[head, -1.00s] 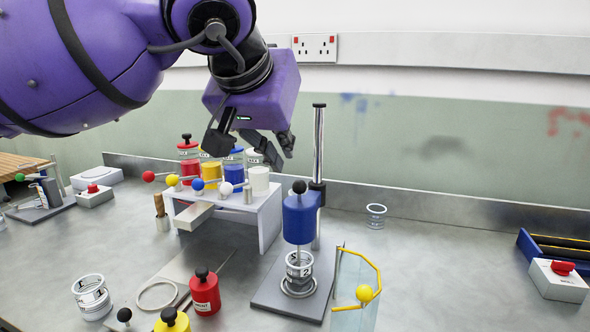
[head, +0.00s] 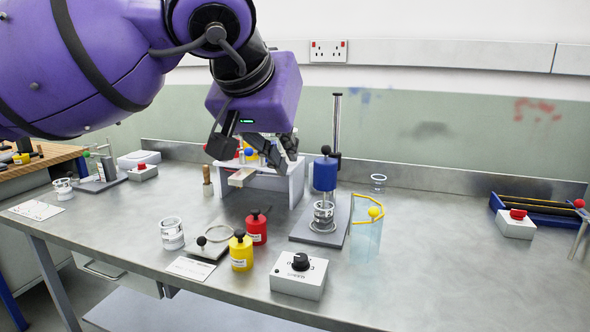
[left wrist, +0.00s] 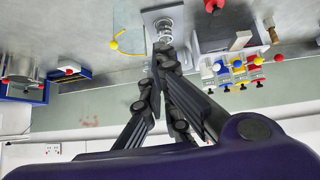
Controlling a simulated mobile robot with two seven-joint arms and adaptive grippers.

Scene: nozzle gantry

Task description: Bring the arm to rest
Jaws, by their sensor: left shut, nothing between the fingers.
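My left arm comes in from the upper left in the head view. Its gripper (head: 256,155) hangs in the air in front of the white nozzle gantry (head: 282,186) and hides much of its top. In the left wrist view the fingers (left wrist: 163,50) are together, with nothing between them. My right gripper is in neither view.
A blue-headed stand (head: 325,175) holds a clear cup under it, right of the gantry. A yellow-rimmed clear container (head: 367,238) is beside it. A red bottle (head: 257,228), a yellow bottle (head: 241,252) and a grey dial box (head: 299,277) stand in front. The right bench is mostly clear.

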